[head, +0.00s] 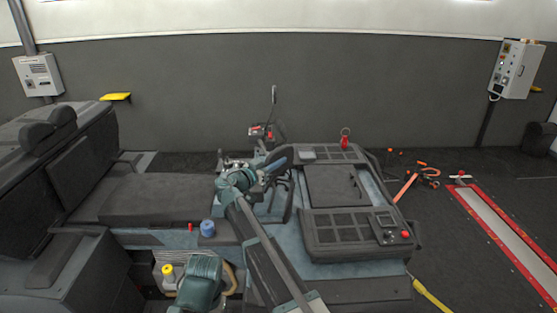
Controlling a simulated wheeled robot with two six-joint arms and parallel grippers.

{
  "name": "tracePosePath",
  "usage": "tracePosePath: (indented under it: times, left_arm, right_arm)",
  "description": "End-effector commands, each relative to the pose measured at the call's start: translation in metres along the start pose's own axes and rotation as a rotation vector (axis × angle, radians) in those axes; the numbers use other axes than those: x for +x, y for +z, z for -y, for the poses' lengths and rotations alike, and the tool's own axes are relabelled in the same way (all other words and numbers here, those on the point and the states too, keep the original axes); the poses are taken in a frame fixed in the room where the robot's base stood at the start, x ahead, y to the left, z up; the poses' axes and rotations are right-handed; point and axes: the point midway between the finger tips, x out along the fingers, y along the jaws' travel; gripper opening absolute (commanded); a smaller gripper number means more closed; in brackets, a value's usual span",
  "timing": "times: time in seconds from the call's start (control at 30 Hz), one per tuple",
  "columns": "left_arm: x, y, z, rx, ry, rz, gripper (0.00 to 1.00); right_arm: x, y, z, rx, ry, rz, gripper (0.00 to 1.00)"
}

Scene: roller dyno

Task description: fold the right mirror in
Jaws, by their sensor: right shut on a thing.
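My right arm reaches up from the bottom middle of the head view to the vehicle's handlebar area. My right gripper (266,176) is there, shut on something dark. A dark, elongated head, seemingly the right mirror (279,159), shows right at the gripper, tilted up to the right. The wrist and the clutter around it hide the grip and the lower part of the mirror. A second mirror (274,95) stands upright on a thin stalk on the far side, apart from the gripper. My left gripper is not in view.
The vehicle's seat (40,137) is at left, and its front panel (335,185) with dark grilles is at right. A red object (345,139) stands on the panel's far edge. A blue cap (207,228) and yellow cap (168,271) are nearer. Orange tools (407,185) lie on the floor.

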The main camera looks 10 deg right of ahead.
Motion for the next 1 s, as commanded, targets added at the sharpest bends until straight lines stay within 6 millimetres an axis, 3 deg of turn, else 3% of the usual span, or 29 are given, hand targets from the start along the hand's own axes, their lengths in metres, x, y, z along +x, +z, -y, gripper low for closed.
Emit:
tracePosePath:
  times: [0.03,0.5,1.0]
  left_arm:
    - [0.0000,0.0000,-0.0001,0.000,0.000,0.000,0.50]
    - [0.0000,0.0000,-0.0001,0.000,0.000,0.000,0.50]
    - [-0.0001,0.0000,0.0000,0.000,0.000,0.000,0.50]
  right_arm:
    - [0.0010,0.0000,0.0087,0.000,0.042,0.000,0.00]
    - [0.0021,-0.0001,0.0134,0.001,0.382,0.000,0.00]
    - [0.0024,-0.0001,0.0122,0.001,0.493,0.000,0.00]
